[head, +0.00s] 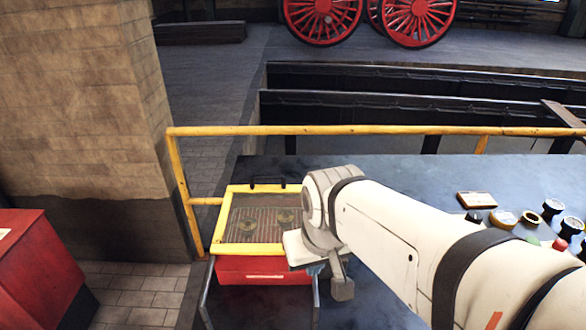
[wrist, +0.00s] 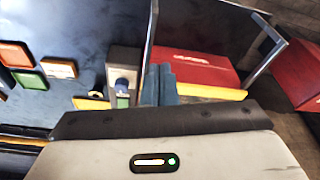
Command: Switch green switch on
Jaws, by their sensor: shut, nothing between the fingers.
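In the wrist view, a small grey switch housing (wrist: 123,58) stands on the dark panel, with a pale knob or lever and a small green part (wrist: 122,101) at its lower end. I cannot tell its switch position. My gripper (wrist: 159,84) shows as blue-grey fingers, shut and empty, just right of the housing; whether they touch it is unclear. In the head view, my wrist hides this part of the panel, and the fingers are mostly hidden behind it.
A yellow-framed grated box (head: 222,215) and a red drawer (head: 262,270) lie left of my wrist. A yellow rail (head: 350,131) runs behind. Several knobs, including a green one (head: 532,241), are at right. Green (wrist: 31,79) and orange (wrist: 15,54) tiles show in the wrist view.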

